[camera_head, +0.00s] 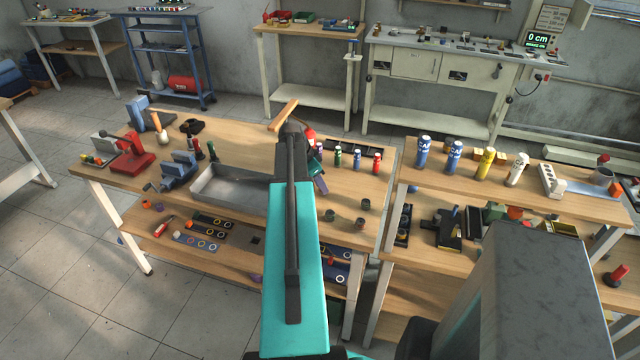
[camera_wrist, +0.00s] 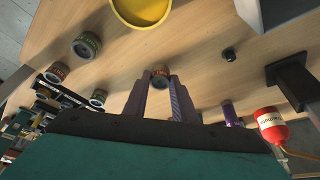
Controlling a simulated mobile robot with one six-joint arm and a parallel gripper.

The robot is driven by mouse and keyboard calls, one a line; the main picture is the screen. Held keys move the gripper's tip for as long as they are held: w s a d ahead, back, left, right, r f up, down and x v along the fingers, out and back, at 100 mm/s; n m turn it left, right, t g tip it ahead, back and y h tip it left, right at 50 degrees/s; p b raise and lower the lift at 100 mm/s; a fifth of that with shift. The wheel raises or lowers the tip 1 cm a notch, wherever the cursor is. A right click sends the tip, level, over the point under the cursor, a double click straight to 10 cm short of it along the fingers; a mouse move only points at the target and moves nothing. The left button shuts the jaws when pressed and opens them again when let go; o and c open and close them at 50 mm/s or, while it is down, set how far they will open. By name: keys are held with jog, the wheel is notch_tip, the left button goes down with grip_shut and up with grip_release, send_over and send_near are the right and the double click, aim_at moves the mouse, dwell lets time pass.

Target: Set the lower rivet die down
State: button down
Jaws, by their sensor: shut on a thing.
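My gripper (camera_wrist: 160,85) is shut on a small dark cylinder with a brownish end, the lower rivet die (camera_wrist: 160,73), between its purple fingertips in the wrist view. The wooden tabletop (camera_wrist: 200,40) lies beyond it. I cannot tell whether the die touches the wood. In the head view my arm hides the die, and only a purple part of my gripper (camera_head: 320,184) shows above the right part of the workbench (camera_head: 240,142).
Similar small cylinders (camera_head: 365,204) stand on the bench to the right. A grey tray (camera_head: 225,190) lies left of my arm. Small coloured bottles (camera_head: 357,158) stand behind my gripper. A yellow round dish (camera_wrist: 140,8) and a red bottle (camera_wrist: 270,125) show in the wrist view.

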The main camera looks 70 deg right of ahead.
jog(key=shift+f, duration=0.3)
jog(key=shift+f, duration=0.1)
jog(key=c, duration=1.5)
grip_release()
jog(key=shift+o, duration=0.2)
jog(key=b+v, duration=0.3)
jog(key=v, duration=0.9)
jog(key=shift+b, duration=0.3)
